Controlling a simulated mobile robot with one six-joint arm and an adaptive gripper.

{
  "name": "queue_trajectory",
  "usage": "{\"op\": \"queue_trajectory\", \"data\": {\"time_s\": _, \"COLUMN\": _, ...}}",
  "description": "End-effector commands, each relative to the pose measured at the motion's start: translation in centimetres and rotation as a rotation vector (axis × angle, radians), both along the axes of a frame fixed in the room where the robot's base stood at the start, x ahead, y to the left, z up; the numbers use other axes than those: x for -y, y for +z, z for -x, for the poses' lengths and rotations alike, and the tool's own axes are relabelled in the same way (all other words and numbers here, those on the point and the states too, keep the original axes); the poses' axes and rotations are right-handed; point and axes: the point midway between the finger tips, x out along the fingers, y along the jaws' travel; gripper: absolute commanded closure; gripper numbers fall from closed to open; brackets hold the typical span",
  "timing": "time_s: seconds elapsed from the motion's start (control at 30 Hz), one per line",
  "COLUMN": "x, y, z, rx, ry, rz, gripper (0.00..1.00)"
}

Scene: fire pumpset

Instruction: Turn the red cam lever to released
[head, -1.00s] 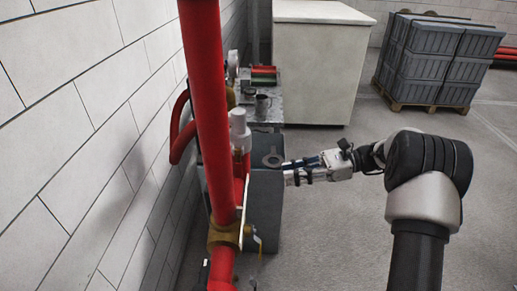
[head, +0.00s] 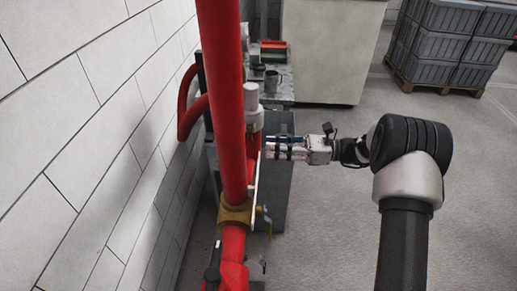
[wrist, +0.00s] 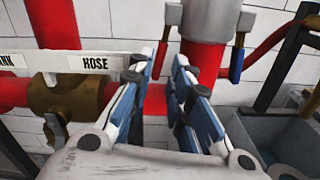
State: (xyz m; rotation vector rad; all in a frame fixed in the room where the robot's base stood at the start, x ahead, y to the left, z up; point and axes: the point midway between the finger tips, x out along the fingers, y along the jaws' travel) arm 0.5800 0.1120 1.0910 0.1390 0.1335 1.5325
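A grey coupling (wrist: 208,18) sits on a red vertical pipe in the wrist view. A thin red lever (wrist: 162,50) hangs from its left side, partly hidden by my left fingertip; it looks like the red cam lever. A blue lever (wrist: 238,58) hangs from its right side. My gripper (wrist: 170,62) is open, pointing at the pipe just below the coupling, with a gap between its fingers. Contact with the red lever cannot be told. In the head view my gripper (head: 272,152) is beside the red pipework, below the coupling (head: 252,105), its fingertips partly hidden.
A brass valve (wrist: 62,108) and the white "HOSE" label plate (wrist: 95,62) are close on the left. A grey open box (wrist: 275,140) is at lower right. A thick red pipe (head: 220,90) stands in front in the head view.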

Motion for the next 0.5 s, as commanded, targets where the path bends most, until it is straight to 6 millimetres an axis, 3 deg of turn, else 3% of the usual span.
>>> {"op": "queue_trajectory", "data": {"time_s": 0.2, "x": -3.7, "y": -0.1, "z": -0.1, "rx": 0.0, "ry": 0.002, "rz": 0.001, "gripper": 0.82}}
{"op": "queue_trajectory", "data": {"time_s": 0.5, "x": -5.1, "y": 0.0, "z": -0.2, "rx": 0.0, "ry": 0.0, "rz": 0.001, "gripper": 0.82}}
